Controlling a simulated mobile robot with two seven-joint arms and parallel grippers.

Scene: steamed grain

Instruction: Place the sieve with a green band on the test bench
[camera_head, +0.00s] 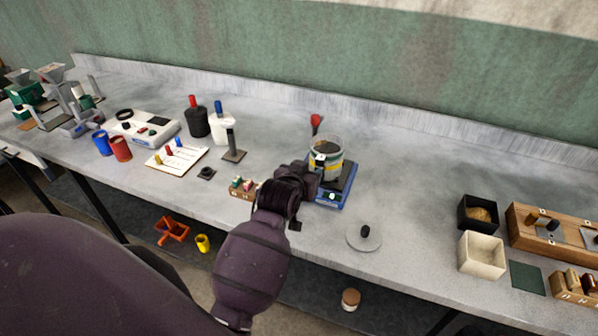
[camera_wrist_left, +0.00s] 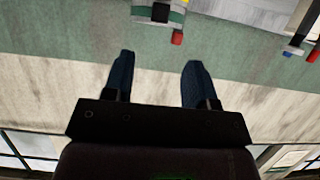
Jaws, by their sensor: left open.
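A round stack of clear, sieve-like vessels (camera_head: 326,160) stands on a blue scale (camera_head: 331,194) on the grey bench (camera_head: 400,180). A dull green band shows on its upper part, with a yellow band below. It also shows upside down at the top of the left wrist view (camera_wrist_left: 160,14), with the green band clearer. My left gripper (camera_head: 311,176) is beside the stack, on its near left, and partly hidden by its own wrist. In the left wrist view its two fingers (camera_wrist_left: 158,75) are apart with nothing between them. My right gripper is not in view.
A small block with coloured pieces (camera_head: 243,188) sits close left of my wrist. A round disc with a black knob (camera_head: 364,237) lies to the right. Black (camera_head: 478,212) and cream (camera_head: 481,254) boxes stand farther right.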

